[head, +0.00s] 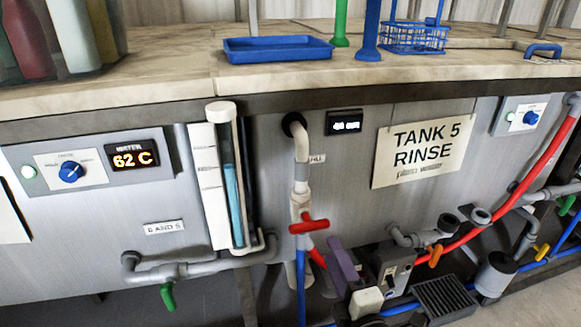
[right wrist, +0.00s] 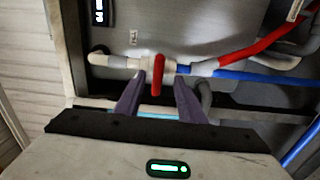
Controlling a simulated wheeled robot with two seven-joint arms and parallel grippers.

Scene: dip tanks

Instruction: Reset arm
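My right gripper (head: 338,256) is low in front of the tank panel, right of and a little below a red valve handle (head: 309,227) on a white vertical pipe (head: 301,170). In the right wrist view, its two purple fingers (right wrist: 158,78) stand apart. The red handle (right wrist: 157,76) shows in the space between the fingertips. I cannot tell whether either finger touches it; I see no grip on it. My left gripper is in neither view.
The panel holds a sign reading TANK 5 RINSE (head: 423,150), a 62 C display (head: 133,160) and a sight tube (head: 232,190). Red hose (head: 535,165) and grey pipes run at the right. A blue tray (head: 278,50) and blue basket (head: 415,38) stand on the ledge above.

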